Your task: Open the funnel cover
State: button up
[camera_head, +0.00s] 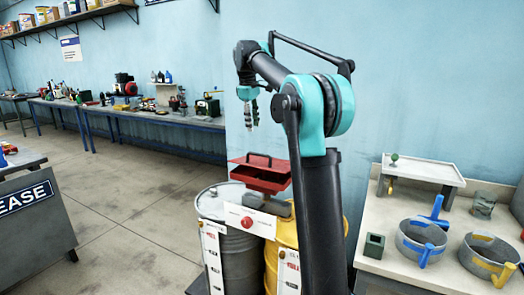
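A red funnel (261,184) sits above the drums in the middle of the view. Its red cover (240,168) lies across the top and has a dark bar handle (259,156). A darker band shows between the cover and the funnel body; I cannot tell whether there is a gap. My gripper (251,124) hangs above the cover with its fingers pointing down, clear of the handle. It holds nothing that I can see. The fingers look close together from this angle, and their opening is too small to judge.
A grey drum (238,262) and a yellow drum (284,232) stand below the funnel, the yellow one partly hidden by my arm. A bench (473,222) at the right holds grey round pans (421,240). Long workbenches (150,115) line the back wall. Open floor lies left.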

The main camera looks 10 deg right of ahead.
aim_at(259, 166)
jog(key=s+d+f+m, duration=0.2)
jog(key=s+f, duration=0.4)
jog(key=f, duration=0.3)
jog(key=shift+s+d+m+t, duration=0.3)
jog(key=shift+d+m, duration=0.05)
jog(key=shift+m, duration=0.15)
